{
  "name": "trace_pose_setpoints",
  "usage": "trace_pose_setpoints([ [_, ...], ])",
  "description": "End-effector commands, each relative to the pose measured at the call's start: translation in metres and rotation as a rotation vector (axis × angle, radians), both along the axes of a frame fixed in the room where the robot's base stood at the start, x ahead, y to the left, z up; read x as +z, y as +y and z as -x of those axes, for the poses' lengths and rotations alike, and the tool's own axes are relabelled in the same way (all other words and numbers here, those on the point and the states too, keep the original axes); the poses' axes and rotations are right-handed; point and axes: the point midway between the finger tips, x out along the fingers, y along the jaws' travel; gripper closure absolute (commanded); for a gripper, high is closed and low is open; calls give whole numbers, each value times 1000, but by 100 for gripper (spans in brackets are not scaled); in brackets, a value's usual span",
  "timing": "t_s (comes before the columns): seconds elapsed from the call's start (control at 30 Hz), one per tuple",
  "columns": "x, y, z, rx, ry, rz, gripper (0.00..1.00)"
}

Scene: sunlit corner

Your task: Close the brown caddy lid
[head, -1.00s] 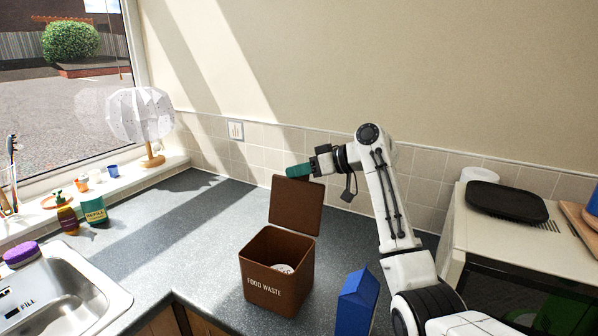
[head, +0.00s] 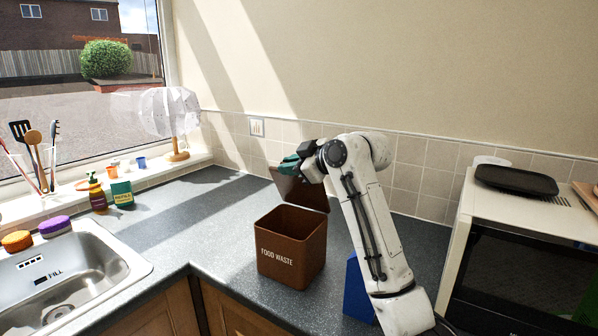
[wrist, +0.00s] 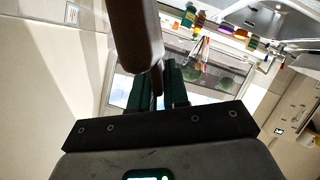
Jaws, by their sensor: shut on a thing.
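The brown caddy (head: 290,262), marked FOOD WASTE, stands upright on the worktop with its top uncovered. Its brown lid (head: 308,194) is raised at the back of the opening and tilted, its upper part partly covered by my gripper. My gripper (head: 288,163) is shut on the lid near its upper edge, with teal fingers. In the wrist view the lid (wrist: 137,35) shows as a brown slab, running down between the fingers of my gripper (wrist: 157,75). The inside of the caddy is mostly hidden in shade.
A blue carton (head: 357,292) stands right of the caddy, partly hidden behind my arm. A microwave (head: 515,240) with a dark tray (head: 515,180) on top is at the right. The sink (head: 65,275) is at the left. The worktop left of the caddy is clear.

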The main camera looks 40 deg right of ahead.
Motion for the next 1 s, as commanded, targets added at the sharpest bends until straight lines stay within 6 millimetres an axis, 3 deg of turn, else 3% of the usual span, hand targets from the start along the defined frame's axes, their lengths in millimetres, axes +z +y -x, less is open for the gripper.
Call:
trace_pose_setpoints([
  [0.03,-12,7,2,3,-18,42,100],
  [0.5,-61,56,23,2,-191,452,100],
  [1.0,-111,78,33,1,-336,794,100],
])
